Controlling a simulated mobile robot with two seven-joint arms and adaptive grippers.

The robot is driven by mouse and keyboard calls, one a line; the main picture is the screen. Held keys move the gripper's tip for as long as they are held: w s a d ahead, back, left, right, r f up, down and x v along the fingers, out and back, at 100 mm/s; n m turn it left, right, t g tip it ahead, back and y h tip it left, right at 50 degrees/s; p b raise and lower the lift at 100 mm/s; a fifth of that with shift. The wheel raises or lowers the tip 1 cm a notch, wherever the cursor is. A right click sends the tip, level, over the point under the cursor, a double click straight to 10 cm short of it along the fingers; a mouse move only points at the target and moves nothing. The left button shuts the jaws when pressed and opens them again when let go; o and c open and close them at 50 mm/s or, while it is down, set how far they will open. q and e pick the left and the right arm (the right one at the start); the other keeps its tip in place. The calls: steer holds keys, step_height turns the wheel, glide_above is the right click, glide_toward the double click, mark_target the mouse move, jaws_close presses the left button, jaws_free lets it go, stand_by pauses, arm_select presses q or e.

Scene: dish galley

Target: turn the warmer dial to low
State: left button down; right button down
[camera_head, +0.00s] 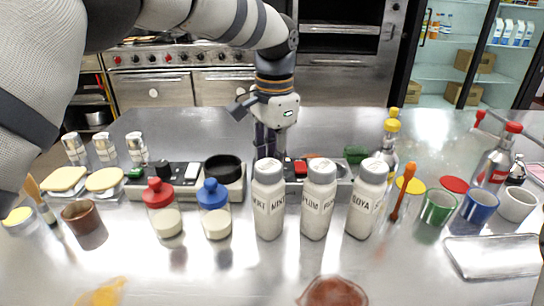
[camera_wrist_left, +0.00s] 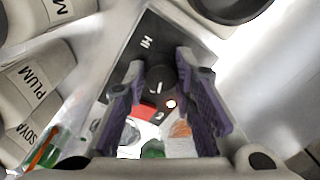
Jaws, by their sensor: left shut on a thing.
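The warmer dial (camera_wrist_left: 161,80) is a black knob with a white mark, on a dark panel (camera_wrist_left: 150,28) lettered HI, in the left wrist view. My left gripper (camera_wrist_left: 159,68) has its two purple fingers on either side of the dial and is shut on it. A red switch (camera_wrist_left: 146,110) and a small lit lamp (camera_wrist_left: 171,104) are beside the dial; other lettering is partly hidden. In the head view my left gripper (camera_head: 268,150) points down behind the white bottles, and the dial is hidden there. My right gripper is not in view.
Three white labelled bottles (camera_head: 319,200) stand close in front of my left gripper. A second control unit with a black round pot (camera_head: 224,168) is to its left. Red-capped (camera_head: 162,208) and blue-capped (camera_head: 214,210) jars stand nearby. Cups and a metal tray (camera_head: 492,257) are at right.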

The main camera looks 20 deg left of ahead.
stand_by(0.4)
arm_select(q)
steer(key=c, duration=1.3)
jaws_free()
steer(key=r, duration=1.2)
steer(key=shift+s+d, duration=0.2)
